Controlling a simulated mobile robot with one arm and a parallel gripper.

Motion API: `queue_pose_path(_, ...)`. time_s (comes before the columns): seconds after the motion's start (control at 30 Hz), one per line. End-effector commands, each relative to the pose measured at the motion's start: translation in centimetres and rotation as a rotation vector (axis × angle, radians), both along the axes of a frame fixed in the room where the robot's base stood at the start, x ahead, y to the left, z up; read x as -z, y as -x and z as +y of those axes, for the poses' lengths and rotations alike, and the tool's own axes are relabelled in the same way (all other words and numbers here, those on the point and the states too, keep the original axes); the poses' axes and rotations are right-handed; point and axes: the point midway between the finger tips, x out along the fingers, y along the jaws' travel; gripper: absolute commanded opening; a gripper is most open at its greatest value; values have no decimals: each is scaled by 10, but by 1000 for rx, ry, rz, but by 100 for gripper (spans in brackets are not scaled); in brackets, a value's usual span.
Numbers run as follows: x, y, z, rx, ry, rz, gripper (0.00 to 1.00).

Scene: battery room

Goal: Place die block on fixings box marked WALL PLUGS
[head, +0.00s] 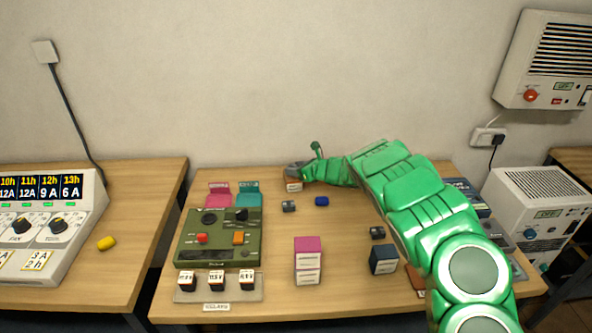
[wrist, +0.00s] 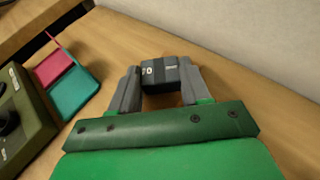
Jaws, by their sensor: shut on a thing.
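My gripper (head: 293,171) is at the back of the middle table, near the wall. In the wrist view its two fingers (wrist: 158,82) are closed on the sides of a small dark die block (wrist: 160,74) with a grey band and a pale mark. In the head view, a small box with a pale label (head: 294,187) shows just below my gripper; I cannot read the label or tell whether the block touches it. A pink-topped box or stack with pale labels (head: 308,262) stands near the front middle. A dark blue box (head: 384,260) stands to its right. Their labels are unreadable.
A green control panel (head: 218,255) and pink (head: 219,197) and teal (head: 248,198) holders are at left. My arm covers much of the right side.

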Motion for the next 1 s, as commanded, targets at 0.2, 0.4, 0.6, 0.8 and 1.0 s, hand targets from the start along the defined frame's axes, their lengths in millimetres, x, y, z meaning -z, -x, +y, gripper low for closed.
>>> queue_pose_path(0.2,2,0,0,0,0,-1,5)
queue_pose_path(0.4,4,0,0,0,0,-1,5)
queue_pose_path(0.6,4,0,0,0,1,-1,72)
queue_pose_path(0.8,4,0,0,0,1,-1,72)
queue_pose_path(1.0,1,2,-2,1,2,0,72)
